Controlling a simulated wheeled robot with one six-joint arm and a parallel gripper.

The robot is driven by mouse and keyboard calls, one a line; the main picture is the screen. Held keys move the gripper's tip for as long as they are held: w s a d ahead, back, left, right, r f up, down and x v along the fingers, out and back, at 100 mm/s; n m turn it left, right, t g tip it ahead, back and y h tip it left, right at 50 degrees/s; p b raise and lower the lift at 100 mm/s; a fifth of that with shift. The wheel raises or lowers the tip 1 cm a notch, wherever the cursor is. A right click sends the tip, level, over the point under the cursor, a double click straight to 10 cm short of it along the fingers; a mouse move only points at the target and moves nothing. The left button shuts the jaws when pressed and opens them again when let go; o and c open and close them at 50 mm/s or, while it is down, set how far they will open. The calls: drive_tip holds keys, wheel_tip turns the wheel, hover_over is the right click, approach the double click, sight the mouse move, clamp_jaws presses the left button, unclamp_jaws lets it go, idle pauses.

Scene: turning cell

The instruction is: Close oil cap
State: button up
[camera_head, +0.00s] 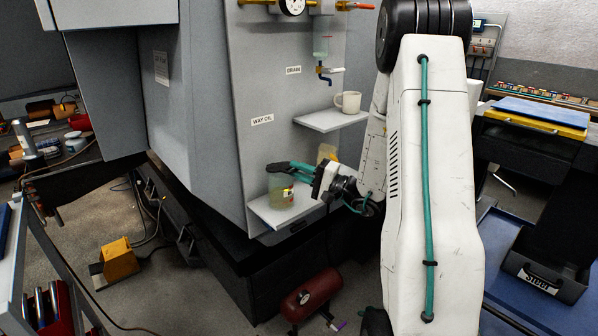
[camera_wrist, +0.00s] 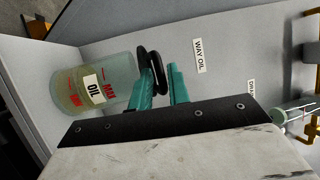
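The oil jar (camera_wrist: 72,82) is clear, with yellowish oil, a white OIL label and red MAX and MIN marks. In the head view the jar (camera_head: 281,196) stands on a small grey shelf (camera_head: 262,211) below the WAY OIL sign. A black oil cap (camera_wrist: 152,58) shows at the jar's mouth end in the wrist view. It looks tilted up from the mouth. My gripper (camera_wrist: 166,74) has two teal fingers, apart, with part of the black cap near or between their tips. I cannot tell whether they touch it. In the head view my gripper (camera_head: 284,167) is just above the jar.
A second shelf (camera_head: 331,121) holds a white mug (camera_head: 348,102) up and to the right. A drain valve (camera_head: 325,72) hangs above it. The grey machine panel (camera_head: 250,80) is close behind the jar. A yellowish container (camera_head: 327,152) shows partly behind my gripper.

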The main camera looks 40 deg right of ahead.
drive_tip(key=v, duration=0.7)
drive_tip(key=shift+s+d, duration=0.2)
drive_tip(key=shift+s, duration=0.1)
drive_tip(key=shift+f, duration=0.1)
